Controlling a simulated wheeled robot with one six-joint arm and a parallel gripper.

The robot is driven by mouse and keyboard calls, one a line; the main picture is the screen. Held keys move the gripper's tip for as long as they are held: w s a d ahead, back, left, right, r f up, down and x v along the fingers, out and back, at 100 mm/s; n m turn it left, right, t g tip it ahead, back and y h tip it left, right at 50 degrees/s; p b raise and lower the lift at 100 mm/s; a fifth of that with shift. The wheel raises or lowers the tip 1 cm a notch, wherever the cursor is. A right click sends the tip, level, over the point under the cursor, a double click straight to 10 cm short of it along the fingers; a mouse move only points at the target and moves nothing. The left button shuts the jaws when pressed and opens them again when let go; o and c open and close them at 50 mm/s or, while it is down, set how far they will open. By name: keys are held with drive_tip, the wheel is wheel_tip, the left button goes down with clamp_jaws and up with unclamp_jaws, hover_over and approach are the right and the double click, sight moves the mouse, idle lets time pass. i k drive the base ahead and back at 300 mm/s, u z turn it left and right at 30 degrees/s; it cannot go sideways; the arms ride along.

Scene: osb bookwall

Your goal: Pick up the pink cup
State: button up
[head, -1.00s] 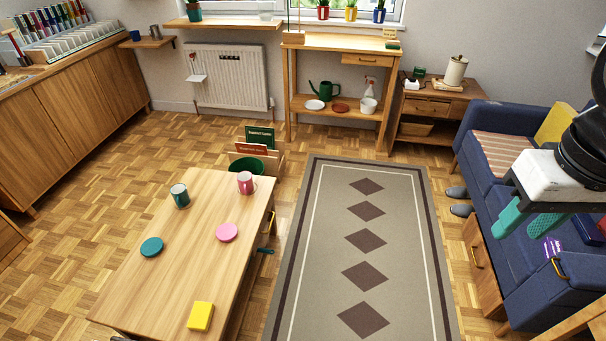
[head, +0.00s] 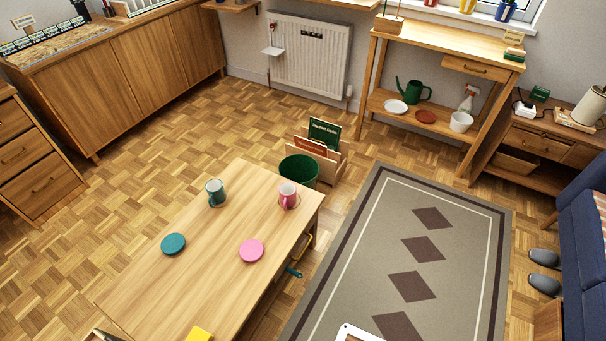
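The pink cup (head: 287,195) stands upright near the far right corner of the low wooden table (head: 190,275). It has a white-looking rim and its handle faces toward me. A teal cup (head: 215,192) stands to its left, near the far edge. A pink disc (head: 251,250) and a teal disc (head: 174,243) lie flat on the table nearer to me. My gripper is not in the head view.
A yellow block (head: 199,334) lies at the table's near edge. A green bin (head: 299,170) and a book box (head: 318,155) stand just behind the pink cup's corner. The rug (head: 360,265) right of the table is mostly clear. Slippers (head: 544,270) lie by the sofa.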

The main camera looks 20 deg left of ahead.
sight(288, 191)
drive_tip(key=i, duration=0.9)
drive_tip(key=u, duration=2.7)
